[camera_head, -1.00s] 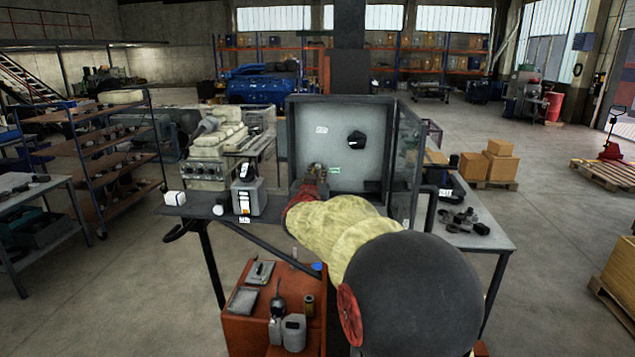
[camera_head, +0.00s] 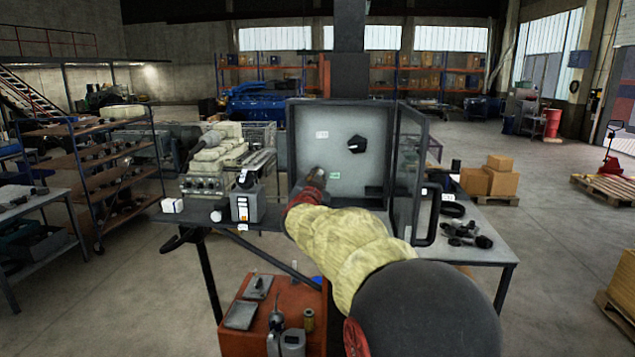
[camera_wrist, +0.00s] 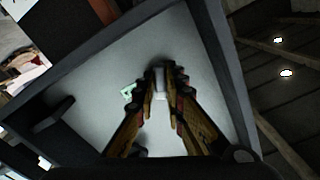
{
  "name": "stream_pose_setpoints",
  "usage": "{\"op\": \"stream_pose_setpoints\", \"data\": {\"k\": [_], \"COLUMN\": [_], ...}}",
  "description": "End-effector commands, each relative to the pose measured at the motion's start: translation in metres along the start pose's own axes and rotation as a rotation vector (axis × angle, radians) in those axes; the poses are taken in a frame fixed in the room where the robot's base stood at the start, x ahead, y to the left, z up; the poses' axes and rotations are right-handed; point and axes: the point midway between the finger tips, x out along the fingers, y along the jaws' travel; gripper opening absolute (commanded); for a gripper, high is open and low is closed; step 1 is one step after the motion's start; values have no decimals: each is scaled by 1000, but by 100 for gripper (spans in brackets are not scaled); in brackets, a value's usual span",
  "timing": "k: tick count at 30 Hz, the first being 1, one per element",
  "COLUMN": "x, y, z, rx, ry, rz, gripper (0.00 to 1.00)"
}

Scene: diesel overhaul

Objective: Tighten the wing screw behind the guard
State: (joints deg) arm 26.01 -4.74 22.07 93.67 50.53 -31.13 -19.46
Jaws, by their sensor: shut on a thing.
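An open grey box (camera_head: 370,103) stands on the bench, its clear-paned door (camera_head: 410,150) swung out to the right; I take this door for the guard. My gripper (camera_head: 316,174) reaches inside the box, near the back panel, left of a small green label (camera_head: 334,175). In the wrist view, my gripper (camera_wrist: 164,76) is closed around a small pale grey piece (camera_wrist: 160,82). I take it for the wing screw; the fingers cover most of it, so its turn position cannot be told. A black knob (camera_head: 357,142) sits higher on the panel, to the right.
The box's side walls and the door frame stand close around my arm. A grey device (camera_head: 247,205) and a white block (camera_head: 172,205) stand left of the box. An orange cart (camera_head: 243,338) with bottles and trays is below. Black parts (camera_head: 467,232) lie on the right table.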

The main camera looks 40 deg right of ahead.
Motion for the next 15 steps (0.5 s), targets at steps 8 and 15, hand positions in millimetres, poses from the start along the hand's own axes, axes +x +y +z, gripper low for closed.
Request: {"op": "stream_pose_setpoints", "data": {"k": [8,15], "x": [0,1], "y": [2,0], "z": [5,2], "rx": [262,422], "ry": [0,-2], "rz": [-2,-1], "gripper": [0,0]}}
